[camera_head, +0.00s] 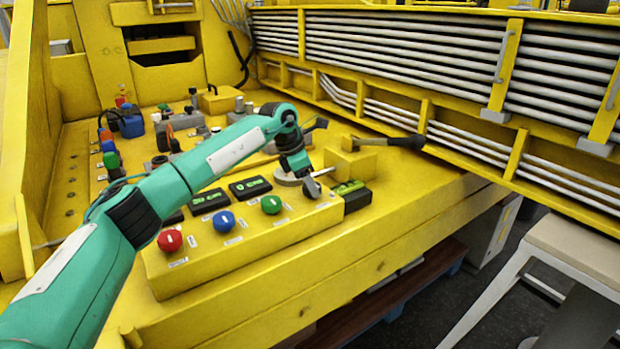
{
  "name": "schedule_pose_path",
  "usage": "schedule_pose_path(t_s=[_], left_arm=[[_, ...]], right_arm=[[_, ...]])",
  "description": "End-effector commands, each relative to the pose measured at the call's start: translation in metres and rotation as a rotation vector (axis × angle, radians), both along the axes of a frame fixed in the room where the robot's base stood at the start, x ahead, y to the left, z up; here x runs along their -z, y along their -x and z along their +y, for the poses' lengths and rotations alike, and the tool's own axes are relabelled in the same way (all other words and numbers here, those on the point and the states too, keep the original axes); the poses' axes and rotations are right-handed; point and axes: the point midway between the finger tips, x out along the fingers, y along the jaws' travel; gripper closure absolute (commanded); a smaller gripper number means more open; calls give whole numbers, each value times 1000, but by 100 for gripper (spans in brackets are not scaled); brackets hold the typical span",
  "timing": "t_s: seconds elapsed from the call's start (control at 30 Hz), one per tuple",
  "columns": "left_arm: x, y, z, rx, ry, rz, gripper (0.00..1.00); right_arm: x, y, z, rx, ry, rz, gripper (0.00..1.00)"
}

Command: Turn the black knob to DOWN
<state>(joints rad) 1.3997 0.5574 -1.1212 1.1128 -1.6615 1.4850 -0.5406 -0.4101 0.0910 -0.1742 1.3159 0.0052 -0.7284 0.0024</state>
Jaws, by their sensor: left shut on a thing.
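A yellow control box (240,243) stands on the yellow deck, with a red knob (170,240), a blue knob (224,221) and a green knob (271,204) in a row. The black knob (312,189) is at the right end of this row. My left arm reaches in from the left, over the box. My left gripper (314,178) is at the black knob, shut on it, and partly covers it. The knob's pointer and labels are too small to read. My right gripper is not in view.
Small dark displays with green text (251,187) sit behind the knobs. A hammer (385,142) lies across a yellow block (350,160) to the right. Several tools and coloured parts crowd the deck behind. A yellow boom with grey pipes (400,55) runs along the back right.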

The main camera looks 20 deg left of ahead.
Motion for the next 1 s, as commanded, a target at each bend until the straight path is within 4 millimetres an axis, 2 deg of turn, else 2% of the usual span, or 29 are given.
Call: schedule_pose_path(t_s=[0.2, 0.5, 1.0], left_arm=[[-3, -2, 1, 177, 2, -1, 78], [-2, -3, 1, 349, -1, -2, 78], [-2, -3, 1, 422, -1, -4, 78]], right_arm=[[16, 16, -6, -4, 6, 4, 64], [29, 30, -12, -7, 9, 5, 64], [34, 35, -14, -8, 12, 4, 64]])
